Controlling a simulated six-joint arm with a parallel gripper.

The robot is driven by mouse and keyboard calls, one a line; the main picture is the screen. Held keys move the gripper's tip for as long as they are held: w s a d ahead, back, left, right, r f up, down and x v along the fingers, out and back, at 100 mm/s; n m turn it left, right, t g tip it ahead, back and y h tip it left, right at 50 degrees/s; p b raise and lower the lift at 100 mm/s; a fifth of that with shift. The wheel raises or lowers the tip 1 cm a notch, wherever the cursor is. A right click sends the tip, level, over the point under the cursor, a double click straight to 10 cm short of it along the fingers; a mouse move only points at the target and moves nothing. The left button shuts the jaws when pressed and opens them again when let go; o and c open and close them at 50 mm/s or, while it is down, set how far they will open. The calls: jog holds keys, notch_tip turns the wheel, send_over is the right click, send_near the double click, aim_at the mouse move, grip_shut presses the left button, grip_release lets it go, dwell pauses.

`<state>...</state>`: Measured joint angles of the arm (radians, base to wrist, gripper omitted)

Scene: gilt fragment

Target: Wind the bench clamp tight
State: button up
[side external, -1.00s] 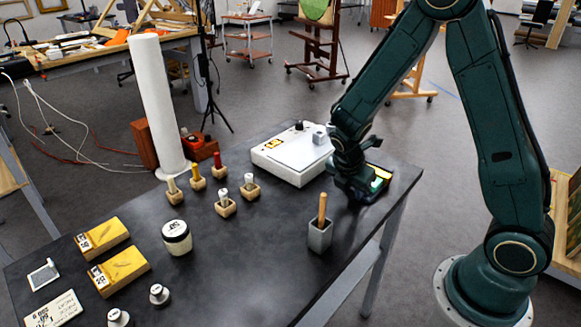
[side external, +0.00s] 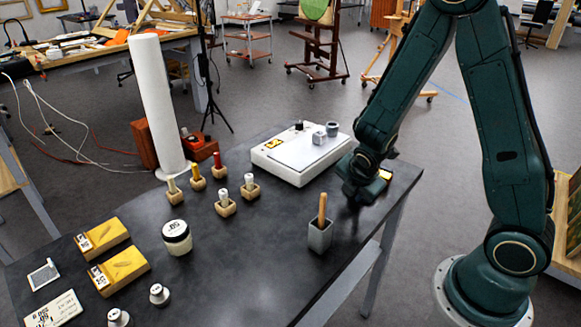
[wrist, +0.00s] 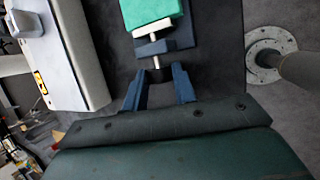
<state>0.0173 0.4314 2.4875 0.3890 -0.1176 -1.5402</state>
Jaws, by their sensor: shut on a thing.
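The bench clamp (wrist: 181,38) is dark blue, with a green block (wrist: 150,10) in it and a silver screw (wrist: 147,48). In the wrist view it lies at the top centre, straight ahead of my gripper (wrist: 159,76). My gripper's two blue fingers stand either side of the screw's near end and are shut on the clamp's handle, which is mostly hidden between them. In the side external view my gripper (side external: 357,194) is low at the right end of the dark bench, and my arm hides most of the clamp. Whether the green block is squeezed cannot be told.
A white box (side external: 290,165) with small grey pots on it stands close left of my gripper. A grey holder (side external: 319,236) with a wooden handle stands in front. Several small bottles in wooden blocks, a jar (side external: 177,238) and yellow blocks (side external: 122,268) are further left. The bench's right edge is near.

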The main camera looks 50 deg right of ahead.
jog(key=o, duration=1)
jog(key=shift+a+r, duration=0.1)
jog(key=shift+r, duration=0.1)
jog(key=v, duration=1.3)
jog(key=shift+s+r, duration=0.2)
